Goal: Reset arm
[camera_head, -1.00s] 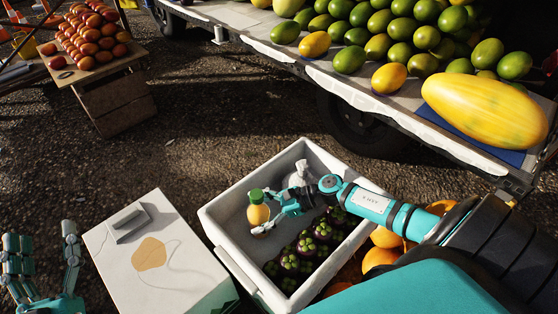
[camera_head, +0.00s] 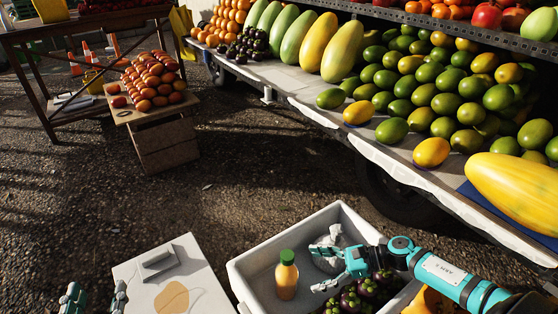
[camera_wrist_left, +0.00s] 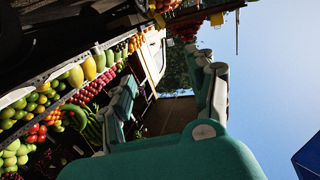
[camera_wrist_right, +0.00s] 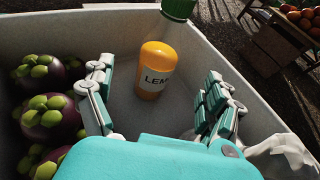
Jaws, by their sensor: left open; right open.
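My right gripper (camera_head: 330,268) is open over the white crate (camera_head: 238,272) in the head view. In the right wrist view my right gripper (camera_wrist_right: 155,95) has its fingers spread wide. A lemon bottle (camera_head: 287,277) with a green cap stands in the crate, apart from the fingers. The bottle (camera_wrist_right: 154,72) shows beyond and between the fingertips in the right wrist view. My left gripper (camera_head: 95,295) is open and empty at the bottom left edge of the head view. In the left wrist view my left gripper (camera_wrist_left: 165,85) points toward the fruit stand and sky.
Purple mangosteens (camera_wrist_right: 50,118) lie in the crate beside the bottle. A crumpled whitish thing (camera_wrist_right: 280,150) is at its other side. A pale box (camera_head: 190,262) stands left of the crate. The fruit truck bed (camera_head: 310,88) runs along the back right. Open ground lies between.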

